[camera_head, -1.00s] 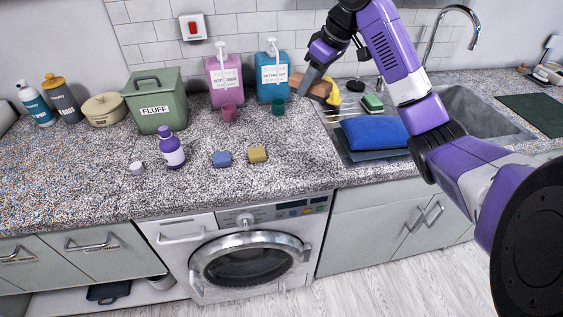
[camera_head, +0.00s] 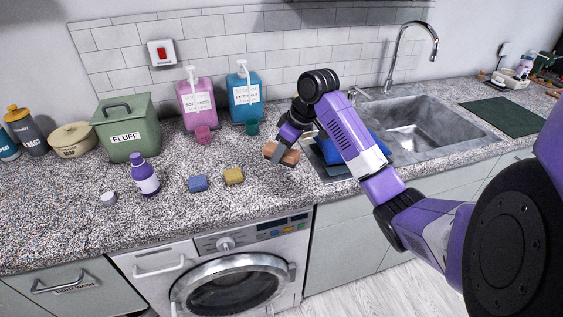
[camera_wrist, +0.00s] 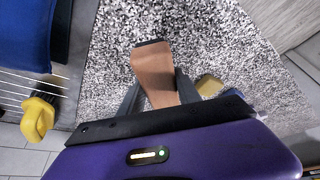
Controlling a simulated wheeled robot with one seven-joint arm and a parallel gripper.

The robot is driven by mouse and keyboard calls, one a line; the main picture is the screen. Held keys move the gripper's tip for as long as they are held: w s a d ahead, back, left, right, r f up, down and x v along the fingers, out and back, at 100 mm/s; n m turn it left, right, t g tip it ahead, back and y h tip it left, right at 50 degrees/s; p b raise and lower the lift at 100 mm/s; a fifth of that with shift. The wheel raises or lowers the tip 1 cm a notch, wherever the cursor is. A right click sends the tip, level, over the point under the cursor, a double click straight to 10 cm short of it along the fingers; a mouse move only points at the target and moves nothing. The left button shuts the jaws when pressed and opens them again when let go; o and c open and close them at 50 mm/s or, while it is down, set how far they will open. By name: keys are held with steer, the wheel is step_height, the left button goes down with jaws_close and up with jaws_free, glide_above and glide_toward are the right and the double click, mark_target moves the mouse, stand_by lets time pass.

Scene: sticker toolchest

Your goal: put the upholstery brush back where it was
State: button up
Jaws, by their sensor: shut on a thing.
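The upholstery brush (camera_head: 285,154), a brown wooden block with a dark end, is held in my gripper (camera_head: 279,157). In the wrist view the brush (camera_wrist: 155,72) sits between my two grey fingers and sticks out beyond them over the speckled counter. My gripper is shut on it. In the head view it hangs over the counter left of the sink, right of the yellow sponge (camera_head: 233,176). I cannot tell the exact height above the counter. The bristles are not clearly visible.
A blue sponge (camera_head: 198,183) and purple bottle (camera_head: 145,175) stand to the left. Pink (camera_head: 198,104) and teal (camera_head: 244,100) dispensers stand behind, with cups in front. A blue folded item (camera_wrist: 25,35) and a yellow object (camera_wrist: 38,118) are near the rack. The front counter has free room.

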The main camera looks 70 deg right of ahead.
mark_target(282, 162)
steer(key=shift+f, duration=2.05)
steer(key=shift+f, duration=0.15)
steer(key=o, duration=1.3)
steer(key=v, duration=1.2)
